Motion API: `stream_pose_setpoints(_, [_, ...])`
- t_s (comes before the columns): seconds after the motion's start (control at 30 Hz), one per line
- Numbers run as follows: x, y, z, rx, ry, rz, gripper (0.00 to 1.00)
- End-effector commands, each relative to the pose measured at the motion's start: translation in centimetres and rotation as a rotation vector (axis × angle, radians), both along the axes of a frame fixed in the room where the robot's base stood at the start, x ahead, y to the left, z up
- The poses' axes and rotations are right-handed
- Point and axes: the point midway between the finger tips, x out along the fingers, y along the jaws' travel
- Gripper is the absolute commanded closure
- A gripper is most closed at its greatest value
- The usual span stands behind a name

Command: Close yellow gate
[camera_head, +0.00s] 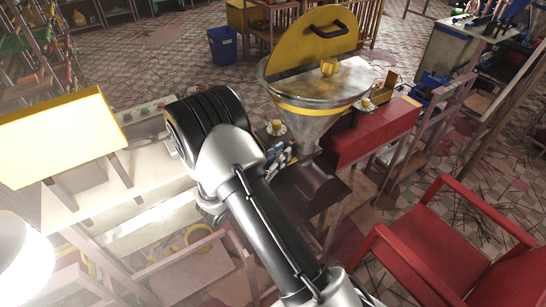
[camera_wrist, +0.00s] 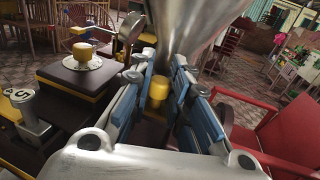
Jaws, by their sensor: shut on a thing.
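In the wrist view, a small yellow knob (camera_wrist: 158,89) sits between the blue-padded fingers of my gripper (camera_wrist: 156,98), just below the metal hopper (camera_wrist: 195,25). It appears to be the handle of the yellow gate; the rest of the gate is hidden. My gripper is shut on this knob. In the head view, my gripper (camera_head: 279,155) is at the lower left of the hopper (camera_head: 318,125), and the knob is hidden there. The hopper has a raised yellow half lid (camera_head: 305,48) with a black handle.
A dial with a yellow knob (camera_wrist: 82,50) is left of my gripper in the wrist view. A red box (camera_head: 375,135) is right of the hopper, and a red chair (camera_head: 440,235) stands lower right. A yellow-topped stand (camera_head: 55,135) is at the left.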

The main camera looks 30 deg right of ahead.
Motion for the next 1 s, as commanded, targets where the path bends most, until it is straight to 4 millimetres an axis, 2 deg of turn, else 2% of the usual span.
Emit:
stream_pose_setpoints(0.17, [-0.1,-0.2,0.1,-0.003,-0.002,-0.004,1.0])
stream_pose_setpoints(0.2, [-0.1,-0.2,0.1,-0.003,-0.002,-0.005,0.81])
stream_pose_setpoints(0.5, [0.0,-0.1,0.1,-0.002,-0.001,-0.003,0.62])
stream_pose_setpoints(0.83, [-0.1,0.2,0.1,-0.002,-0.001,-0.001,0.62])
stream_pose_setpoints(1.0, [-0.6,2.3,0.1,-0.002,0.0,0.002,0.62])
